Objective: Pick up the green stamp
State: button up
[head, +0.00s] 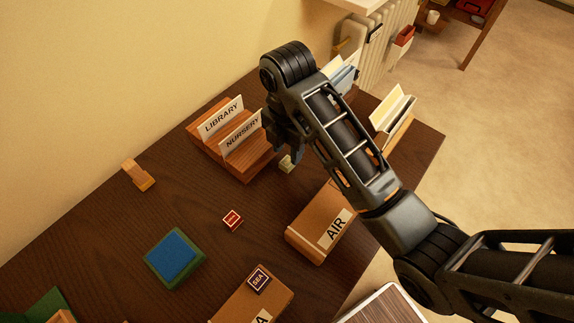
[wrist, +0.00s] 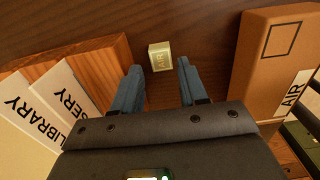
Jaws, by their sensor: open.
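A small pale yellow-green stamp marked AIR (wrist: 160,57) stands on the dark wood desk. In the head view it shows as a small pale block (head: 286,164), partly hidden beside the fingers. My gripper (wrist: 159,68) is open and empty, with its blue-grey fingers pointing at the stamp. In the wrist view the stamp lies in line with the gap, at or just past the fingertips, with space on both sides. I cannot tell how high the fingertips are above it. In the head view my gripper (head: 286,150) is just above and left of the stamp.
A wooden rack (head: 241,160) with LIBRARY and NURSERY cards stands close on the left. A brown AIR box (head: 305,232) lies on the right. A red stamp (head: 232,219), a blue pad (head: 172,254) and a box bearing a dark SEA stamp (head: 258,280) are nearer the front.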

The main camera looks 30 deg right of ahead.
aim_at(287, 162)
jog(key=shift+s+f+p, duration=0.1)
jog(key=shift+f+p, duration=0.35)
jog(key=shift+f, duration=1.45)
jog(key=shift+c, duration=0.3)
grip_shut()
jog(key=shift+a+r, duration=0.1)
jog(key=shift+r, duration=0.05)
